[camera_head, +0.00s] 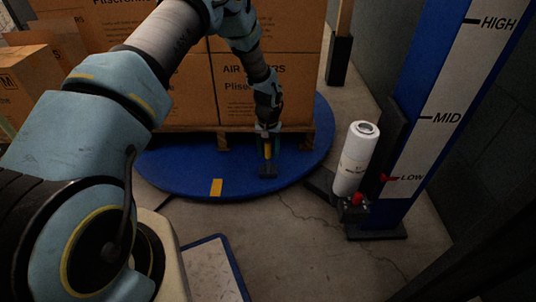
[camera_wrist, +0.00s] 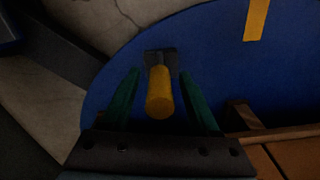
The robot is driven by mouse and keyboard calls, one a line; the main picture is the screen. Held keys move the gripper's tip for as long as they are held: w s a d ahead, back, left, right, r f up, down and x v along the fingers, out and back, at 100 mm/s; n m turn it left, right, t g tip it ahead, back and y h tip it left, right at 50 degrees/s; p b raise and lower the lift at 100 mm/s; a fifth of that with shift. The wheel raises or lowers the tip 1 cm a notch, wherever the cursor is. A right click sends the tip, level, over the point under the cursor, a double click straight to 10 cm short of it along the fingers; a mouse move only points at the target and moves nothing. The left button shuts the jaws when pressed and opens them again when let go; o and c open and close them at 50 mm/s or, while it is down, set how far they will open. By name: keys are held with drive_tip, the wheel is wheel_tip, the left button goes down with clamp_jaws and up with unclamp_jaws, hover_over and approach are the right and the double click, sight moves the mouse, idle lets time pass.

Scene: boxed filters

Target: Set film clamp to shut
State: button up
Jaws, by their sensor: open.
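A yellow lever (camera_head: 268,152) on a dark base (camera_head: 268,172) stands at the front part of the blue turntable (camera_head: 180,178); it looks like the film clamp. In the head view it appears upright. In the wrist view the yellow lever (camera_wrist: 159,95) points toward the camera from its dark base. My gripper (camera_wrist: 159,76) is open, with one green finger on each side of the lever. I see gaps between the fingers and the lever. In the head view my gripper (camera_head: 268,138) comes down over it from above.
Stacked brown boxes (camera_head: 180,85) on a wooden pallet (camera_head: 300,140) stand close behind my gripper. A white film roll (camera_head: 355,160) stands at right beside the blue mast (camera_head: 440,110), marked HIGH, MID and LOW. A yellow mark (camera_head: 216,187) is on the turntable edge.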

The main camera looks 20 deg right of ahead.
drive_tip(key=shift+f, duration=0.25)
clamp_jaws()
idle(0.4)
idle(0.9)
